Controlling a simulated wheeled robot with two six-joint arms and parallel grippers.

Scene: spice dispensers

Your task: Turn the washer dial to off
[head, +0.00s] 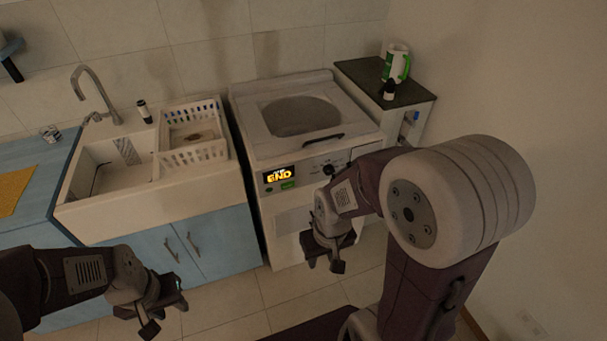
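The white washer (265,150) stands against the back wall in the middle of the head view. Its front panel has a lit display (279,176) reading "END". A dark round dial (329,169) sits on the panel to the right of the display, partly close behind my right arm; its pointer setting is too small to read. My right gripper (325,262) hangs in front of the washer, below the panel and apart from the dial; its fingers look parted and empty. My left gripper (164,316) is low at the left, in front of the blue cabinet, with fingers parted and empty.
A sink (112,170) with a tap and a white dish basket (192,152) sits left of the washer, over a blue cabinet (215,243). Tiled floor lies open in front.

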